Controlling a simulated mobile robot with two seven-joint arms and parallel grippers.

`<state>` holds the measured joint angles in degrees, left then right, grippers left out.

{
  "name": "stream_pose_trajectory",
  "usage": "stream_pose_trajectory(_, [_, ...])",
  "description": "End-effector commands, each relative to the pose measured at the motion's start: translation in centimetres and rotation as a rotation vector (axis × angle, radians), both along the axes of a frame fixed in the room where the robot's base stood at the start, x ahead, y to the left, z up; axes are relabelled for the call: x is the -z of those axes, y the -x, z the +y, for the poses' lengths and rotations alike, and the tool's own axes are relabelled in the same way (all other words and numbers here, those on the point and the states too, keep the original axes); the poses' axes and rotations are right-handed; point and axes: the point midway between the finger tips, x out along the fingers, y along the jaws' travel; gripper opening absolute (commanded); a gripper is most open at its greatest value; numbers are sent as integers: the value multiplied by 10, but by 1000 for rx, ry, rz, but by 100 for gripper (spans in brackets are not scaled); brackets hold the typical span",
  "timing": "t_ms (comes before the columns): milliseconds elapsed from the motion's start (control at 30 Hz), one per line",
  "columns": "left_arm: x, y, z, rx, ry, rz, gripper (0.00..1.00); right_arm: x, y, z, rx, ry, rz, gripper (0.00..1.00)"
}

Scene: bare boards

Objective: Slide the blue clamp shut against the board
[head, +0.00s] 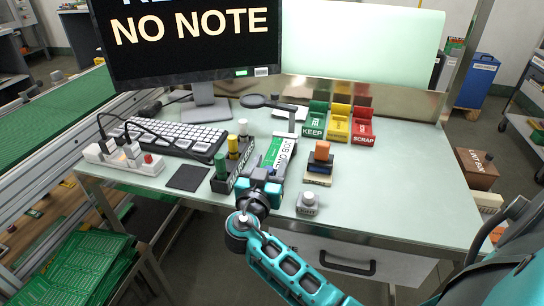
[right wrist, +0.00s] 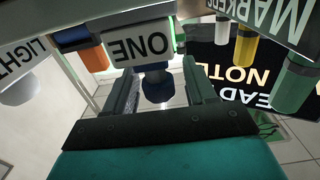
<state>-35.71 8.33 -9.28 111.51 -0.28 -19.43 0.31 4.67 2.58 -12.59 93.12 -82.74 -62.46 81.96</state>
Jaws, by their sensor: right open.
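The board is the fixture marked JOB ONE (head: 284,150), with a green panel, near the middle of the bench. Its white ONE label also shows in the right wrist view (right wrist: 142,47). The blue clamp shows in the right wrist view as a dark blue round knob (right wrist: 157,88) just below that label. My right gripper (head: 262,184) is at the near end of the fixture and mostly hides the clamp in the head view. In the right wrist view its fingers (right wrist: 160,95) are apart, with the knob between them and gaps at both sides. My left gripper is not in view.
A marker holder (head: 222,182) stands close left of the fixture. A block stack with an orange top (head: 322,150) and a grey LIGHT button (head: 308,203) stand close right. Keyboard (head: 170,136), magnifier (head: 254,101) and coloured trays (head: 338,124) lie farther back. The bench's right side is clear.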

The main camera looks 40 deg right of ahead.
Motion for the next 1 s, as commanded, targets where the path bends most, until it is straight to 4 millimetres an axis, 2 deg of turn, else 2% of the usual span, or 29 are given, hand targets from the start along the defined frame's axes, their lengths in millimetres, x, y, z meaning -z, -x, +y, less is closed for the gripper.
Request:
stream_pose_trajectory(533, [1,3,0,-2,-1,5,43,0,3,2,1,-1,0,55])
stream_pose_trajectory(1000, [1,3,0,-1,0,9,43,0,2,2,1,-1,-1,10])
